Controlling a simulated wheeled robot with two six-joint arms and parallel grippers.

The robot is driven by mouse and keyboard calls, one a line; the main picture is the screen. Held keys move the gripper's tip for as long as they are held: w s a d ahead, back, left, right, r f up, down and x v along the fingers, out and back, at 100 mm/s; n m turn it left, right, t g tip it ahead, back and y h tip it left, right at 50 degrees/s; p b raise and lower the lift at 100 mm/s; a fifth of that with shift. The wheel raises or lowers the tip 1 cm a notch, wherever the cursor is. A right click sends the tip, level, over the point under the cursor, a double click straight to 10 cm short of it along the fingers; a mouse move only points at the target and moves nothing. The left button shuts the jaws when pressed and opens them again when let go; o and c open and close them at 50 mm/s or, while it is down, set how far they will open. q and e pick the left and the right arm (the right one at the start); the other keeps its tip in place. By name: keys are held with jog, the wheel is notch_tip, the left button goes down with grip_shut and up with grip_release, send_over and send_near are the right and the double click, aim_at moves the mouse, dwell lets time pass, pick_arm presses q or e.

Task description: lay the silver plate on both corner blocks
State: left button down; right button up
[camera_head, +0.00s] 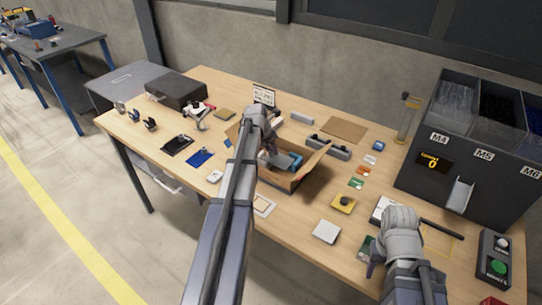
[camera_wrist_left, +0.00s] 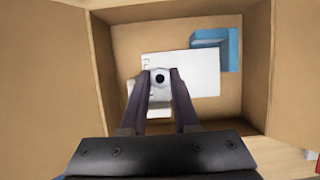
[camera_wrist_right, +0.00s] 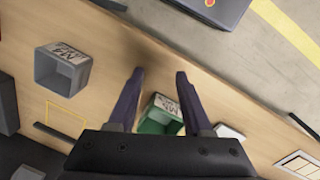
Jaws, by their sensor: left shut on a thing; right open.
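The silver plate (camera_wrist_left: 200,78) is a pale flat rectangle inside the open cardboard box (camera_wrist_left: 88,75). A round knob-like part with a dark centre (camera_wrist_left: 160,79) shows on it between the fingertips of my left gripper (camera_wrist_left: 160,82), which is shut on it. A blue corner block (camera_wrist_left: 228,44) sits in the box's far right corner, beside the plate's edge and partly overlapped. A pale piece shows at the plate's lower left; I cannot tell if it is the second corner block. Whether the plate touches the blocks is unclear. My right gripper (camera_wrist_right: 160,75) is open and empty above the table.
A green bin (camera_wrist_right: 155,128) lies below my right gripper, and a grey bin (camera_wrist_right: 62,70) is to its left. The box (camera_head: 282,181) has raised flaps on the wooden table. A dark dispenser (camera_head: 462,150) stands at the right, near a button box (camera_head: 495,258).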

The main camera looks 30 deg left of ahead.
pick_arm(q)
jog(key=shift+f, duration=0.45)
pick_arm(e)
jog(key=shift+f, duration=0.45)
pick_arm(q)
jog(key=shift+f+b, duration=0.5)
jog(key=shift+b, duration=0.05)
pick_arm(e)
jog(key=shift+f, duration=0.55)
pick_arm(q)
jog(key=shift+f, duration=0.15)
pick_arm(e)
jog(key=shift+f, duration=0.1)
pick_arm(q)
jog(key=c, duration=0.9)
grip_release()
